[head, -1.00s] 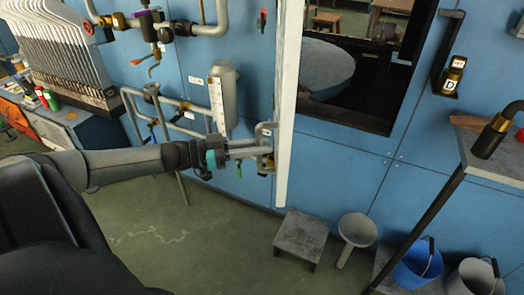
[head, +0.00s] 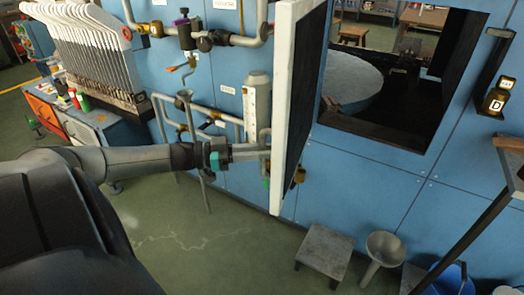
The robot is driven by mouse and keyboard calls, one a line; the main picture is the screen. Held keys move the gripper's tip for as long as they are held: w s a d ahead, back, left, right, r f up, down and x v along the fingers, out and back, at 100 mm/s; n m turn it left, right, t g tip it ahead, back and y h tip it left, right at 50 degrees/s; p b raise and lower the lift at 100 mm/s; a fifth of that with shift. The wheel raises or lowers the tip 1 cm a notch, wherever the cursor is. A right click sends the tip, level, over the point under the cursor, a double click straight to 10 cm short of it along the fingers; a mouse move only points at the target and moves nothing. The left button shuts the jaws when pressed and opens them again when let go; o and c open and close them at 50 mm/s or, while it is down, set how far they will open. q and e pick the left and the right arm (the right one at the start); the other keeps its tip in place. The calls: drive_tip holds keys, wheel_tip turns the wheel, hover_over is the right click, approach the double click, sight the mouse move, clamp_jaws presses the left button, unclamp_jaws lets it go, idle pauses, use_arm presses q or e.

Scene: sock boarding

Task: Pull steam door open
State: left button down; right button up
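The steam door (head: 299,110) stands swung out at the left side of a dark opening (head: 405,80) in the blue wall. Its white edge faces me and its dark inner face shows on the right. My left gripper (head: 258,152) reaches from the left to the door's outer side, where the handle is mostly hidden behind the door edge. The fingertips are close to or touching it, and their grip is not clear. My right gripper is out of view.
Pipes and valves (head: 195,40) cover the wall left of the door. A grey stool (head: 324,250) and a funnel-shaped stand (head: 382,255) are on the floor below the opening. A shelf bench (head: 90,120) stands at the left.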

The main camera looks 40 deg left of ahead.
use_arm(q)
drive_tip(key=c, duration=0.8)
unclamp_jaws()
drive_tip(key=shift+w, duration=0.1)
drive_tip(key=shift+a, duration=0.1)
drive_tip(key=p+v, duration=0.3)
drive_tip(key=v, duration=1.2)
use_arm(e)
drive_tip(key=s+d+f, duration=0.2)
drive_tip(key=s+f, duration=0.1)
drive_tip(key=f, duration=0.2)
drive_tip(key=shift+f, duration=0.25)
